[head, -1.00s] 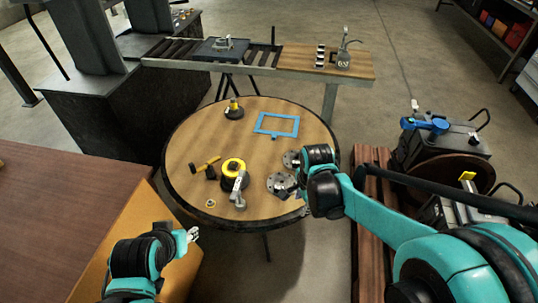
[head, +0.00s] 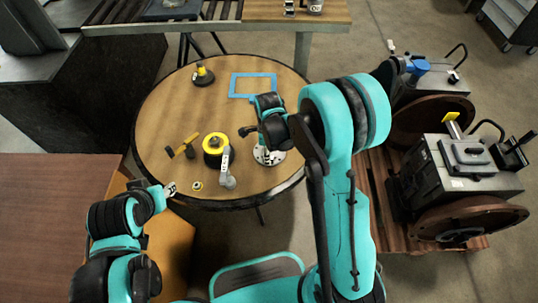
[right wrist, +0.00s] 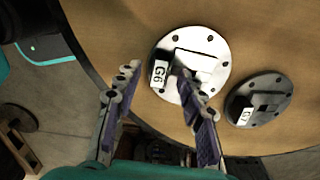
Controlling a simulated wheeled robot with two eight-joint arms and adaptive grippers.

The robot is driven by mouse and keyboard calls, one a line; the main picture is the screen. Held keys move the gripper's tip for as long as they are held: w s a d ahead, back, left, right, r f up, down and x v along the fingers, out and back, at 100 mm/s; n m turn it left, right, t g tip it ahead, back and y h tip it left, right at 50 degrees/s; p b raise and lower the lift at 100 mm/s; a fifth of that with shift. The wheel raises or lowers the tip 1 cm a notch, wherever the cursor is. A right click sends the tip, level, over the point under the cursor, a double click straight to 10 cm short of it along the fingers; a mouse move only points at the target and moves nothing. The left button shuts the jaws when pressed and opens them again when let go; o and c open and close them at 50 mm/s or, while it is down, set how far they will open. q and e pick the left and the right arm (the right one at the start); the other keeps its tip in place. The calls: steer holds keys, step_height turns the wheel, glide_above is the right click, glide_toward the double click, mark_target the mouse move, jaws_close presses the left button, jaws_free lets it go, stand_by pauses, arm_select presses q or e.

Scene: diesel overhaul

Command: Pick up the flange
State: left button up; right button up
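Two round metal flanges with bolt holes lie on the round wooden table. In the right wrist view the light flange (right wrist: 213,67) bears a "G6" label, and a darker flange (right wrist: 274,84) with a partly readable label lies to its right. In the head view one flange (head: 268,156) shows below my right gripper (head: 250,130); the other is hidden by my arm. My right gripper (right wrist: 160,88) is open and empty above the table, one finger overlapping the G6 flange in view. My left gripper (head: 170,189) is near the table's lower left edge; its opening is unclear.
On the table are a yellow-and-black round part (head: 215,148), a grey-handled tool (head: 227,168), a yellow hammer (head: 183,148), a small yellow ring (head: 197,186), a black-and-yellow part (head: 203,76) and a blue frame (head: 252,84). A brown bench (head: 50,215) stands left.

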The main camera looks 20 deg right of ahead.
steer(key=shift+f, duration=0.85)
steer(key=shift+s, duration=0.1)
steer(key=shift+r, duration=0.1)
steer(key=shift+c, duration=0.3)
jaws_close()
